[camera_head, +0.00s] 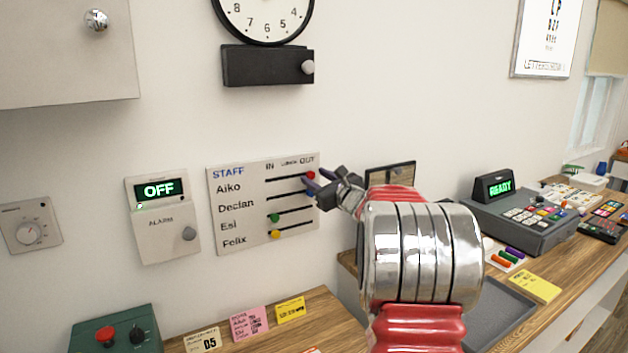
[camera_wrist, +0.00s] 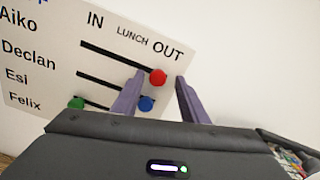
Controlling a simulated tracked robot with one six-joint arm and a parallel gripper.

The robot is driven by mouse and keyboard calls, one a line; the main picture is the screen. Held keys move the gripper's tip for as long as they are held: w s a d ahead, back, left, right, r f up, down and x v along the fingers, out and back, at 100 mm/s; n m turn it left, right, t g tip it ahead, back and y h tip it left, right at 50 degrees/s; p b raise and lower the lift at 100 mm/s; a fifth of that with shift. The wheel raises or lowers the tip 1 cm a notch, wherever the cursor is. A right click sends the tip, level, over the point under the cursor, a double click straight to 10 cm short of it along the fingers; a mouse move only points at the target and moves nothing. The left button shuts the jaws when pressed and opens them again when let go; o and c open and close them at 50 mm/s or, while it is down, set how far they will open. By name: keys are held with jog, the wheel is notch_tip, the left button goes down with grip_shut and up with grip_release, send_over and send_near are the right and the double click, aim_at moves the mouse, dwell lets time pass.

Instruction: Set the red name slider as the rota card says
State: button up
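The white STAFF board (camera_head: 239,208) on the wall has rows Aiko, Declan, Esi, Felix and columns IN, LUNCH, OUT. The red slider (camera_head: 310,175) is at the OUT end of the top slot, Aiko's row; it also shows in the wrist view (camera_wrist: 158,76). My gripper (camera_head: 315,179) is at the board's right edge. In the wrist view its open fingers (camera_wrist: 160,82) stand either side of the red slider, with gaps; I cannot tell their depth. A pink card (camera_head: 249,323), seemingly the rota card, leans on the counter below; its small writing is unreadable.
The blue slider (camera_wrist: 146,104) is close below the red one, at its slot's right end. Green (camera_head: 274,217) and yellow (camera_head: 275,234) sliders are at IN. An alarm box (camera_head: 162,219) reading OFF is left of the board. A till (camera_head: 524,222) stands right.

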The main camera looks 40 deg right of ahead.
jog(key=s+a, duration=0.1)
jog(key=s, duration=1.2)
jog(key=shift+s+a, duration=0.3)
jog(key=shift+a, duration=0.1)
jog(key=s+a+f+n+g+y, duration=0.35)
jog(key=a+f+n, duration=0.45)
jog(key=a, duration=0.3)
jog(key=s+a+f+n+g+y, duration=0.2)
jog(key=s+a+f+n+g, duration=0.3)
jog(key=a+f+n, duration=0.35)
jog(key=s+a+f+n+g+h, duration=0.25)
jog(key=s+a+n+g, duration=0.25)
jog(key=s+a+n, duration=0.9)
jog(key=s+a+r+n+t, duration=0.1)
jog(key=s+a+r+n, duration=0.2)
jog(key=a+r+n, duration=0.1)
jog(key=shift+s+a+h, duration=0.2)
jog(key=shift+a+h, duration=0.2)
jog(key=shift+a, duration=0.5)
dwell(1.6)
